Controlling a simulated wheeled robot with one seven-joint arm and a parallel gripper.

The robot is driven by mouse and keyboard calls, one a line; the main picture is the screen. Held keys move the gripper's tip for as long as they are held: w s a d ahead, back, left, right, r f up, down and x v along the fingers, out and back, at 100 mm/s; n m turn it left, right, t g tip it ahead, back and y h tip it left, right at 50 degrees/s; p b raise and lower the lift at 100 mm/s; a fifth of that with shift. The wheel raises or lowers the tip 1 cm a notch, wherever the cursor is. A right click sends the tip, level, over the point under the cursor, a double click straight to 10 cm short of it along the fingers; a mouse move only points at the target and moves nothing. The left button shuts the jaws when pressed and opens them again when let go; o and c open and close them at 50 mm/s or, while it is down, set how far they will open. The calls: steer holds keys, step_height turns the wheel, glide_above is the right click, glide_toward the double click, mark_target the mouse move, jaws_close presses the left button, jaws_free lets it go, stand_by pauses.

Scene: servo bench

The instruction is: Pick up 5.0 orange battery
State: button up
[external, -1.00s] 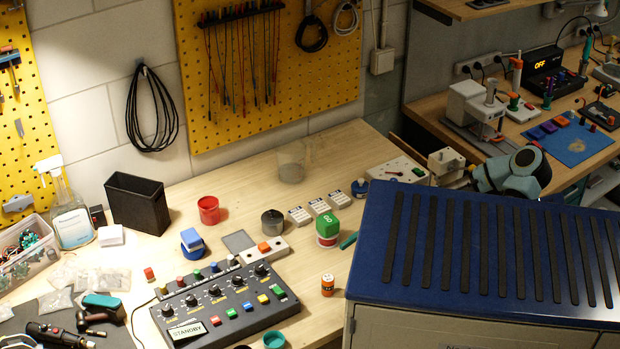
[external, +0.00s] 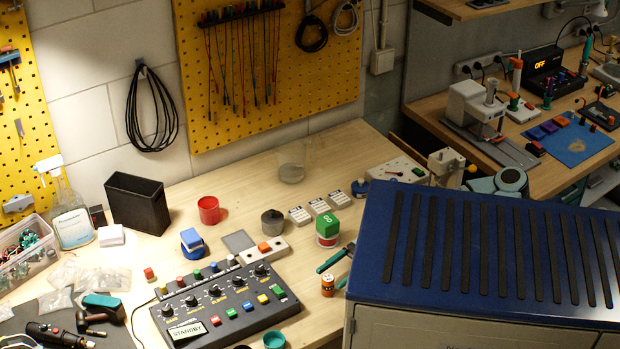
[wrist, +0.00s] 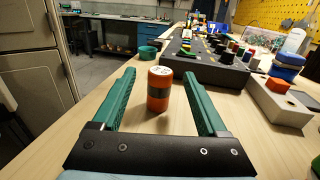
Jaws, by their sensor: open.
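The orange battery (external: 328,286) stands upright on the wooden bench, close to the blue-topped cabinet. In the wrist view the orange battery (wrist: 158,92) has a pale top and a dark band. My gripper (wrist: 159,74) is open, with its green fingers on the left and right of the battery and a visible gap on each side. In the external view my gripper (external: 329,277) reaches in from the right at the battery. Part of it is hidden behind the cabinet.
A black control panel (external: 225,304) lies left of the battery. A green-topped jar (external: 327,229) stands behind. The blue-topped cabinet (external: 480,308) blocks the view on the right.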

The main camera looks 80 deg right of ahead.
mark_target(328, 285)
steer(key=shift+x, duration=1.4)
steer(key=shift+c, duration=0.4)
jaws_close()
